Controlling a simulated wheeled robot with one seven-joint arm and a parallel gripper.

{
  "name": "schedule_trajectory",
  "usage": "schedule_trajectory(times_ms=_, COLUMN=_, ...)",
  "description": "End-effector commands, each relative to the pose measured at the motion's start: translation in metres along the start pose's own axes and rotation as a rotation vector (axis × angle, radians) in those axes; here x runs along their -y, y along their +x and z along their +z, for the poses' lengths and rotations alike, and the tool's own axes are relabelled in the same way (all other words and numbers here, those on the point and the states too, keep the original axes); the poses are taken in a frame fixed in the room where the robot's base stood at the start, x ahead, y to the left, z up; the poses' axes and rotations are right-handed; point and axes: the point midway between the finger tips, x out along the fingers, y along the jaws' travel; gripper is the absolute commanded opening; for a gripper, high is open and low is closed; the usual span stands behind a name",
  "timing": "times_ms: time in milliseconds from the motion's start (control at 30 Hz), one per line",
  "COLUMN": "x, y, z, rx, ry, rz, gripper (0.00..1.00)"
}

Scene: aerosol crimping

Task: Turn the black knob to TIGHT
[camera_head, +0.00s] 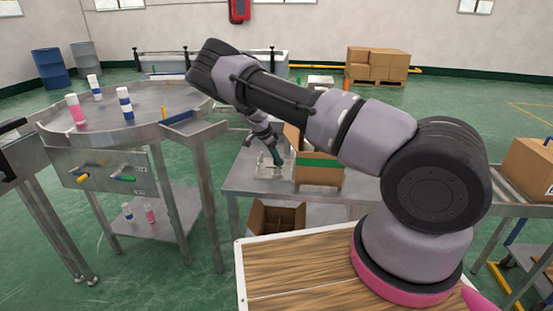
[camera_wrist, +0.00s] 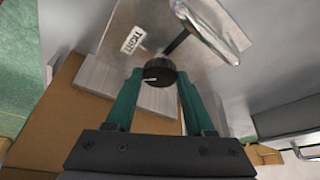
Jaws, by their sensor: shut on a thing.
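The black knob (camera_wrist: 159,72) sits on a grey metal plate (camera_wrist: 122,55) in the wrist view and has a pale pointer mark on its face. A white label reading TIGHT (camera_wrist: 133,40) is on the plate, up and left of the knob. My gripper (camera_wrist: 158,80) has its two green fingers on either side of the knob and is shut on it. In the head view my gripper (camera_head: 276,158) reaches down to the small metal fixture (camera_head: 272,174) on the steel table; the knob is too small to make out there.
A cardboard box (camera_head: 320,176) with a green band stands right beside the fixture. A black rod and a shiny metal part (camera_wrist: 212,32) lie close above the knob in the wrist view. A round steel table (camera_head: 140,100) with several spray cans stands at left.

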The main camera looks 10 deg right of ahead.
Motion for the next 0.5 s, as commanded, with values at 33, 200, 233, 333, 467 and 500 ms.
schedule_trajectory(times_ms=33, x=0.0013, y=0.0006, z=-0.0002, rx=0.000, ry=0.041, rz=0.017, gripper=0.00)
schedule_trajectory(times_ms=200, x=0.0032, y=0.0004, z=-0.0005, rx=0.001, ry=0.192, rz=0.079, gripper=0.00)
schedule_trajectory(times_ms=233, x=0.0033, y=0.0006, z=-0.0009, rx=0.000, ry=0.218, rz=0.090, gripper=0.00)
schedule_trajectory(times_ms=333, x=0.0041, y=0.0011, z=-0.0014, rx=0.000, ry=0.305, rz=0.126, gripper=0.00)
schedule_trajectory(times_ms=467, x=0.0054, y=0.0010, z=-0.0019, rx=0.001, ry=0.413, rz=0.171, gripper=0.00)
schedule_trajectory(times_ms=500, x=0.0055, y=0.0011, z=-0.0019, rx=0.002, ry=0.444, rz=0.184, gripper=0.00)
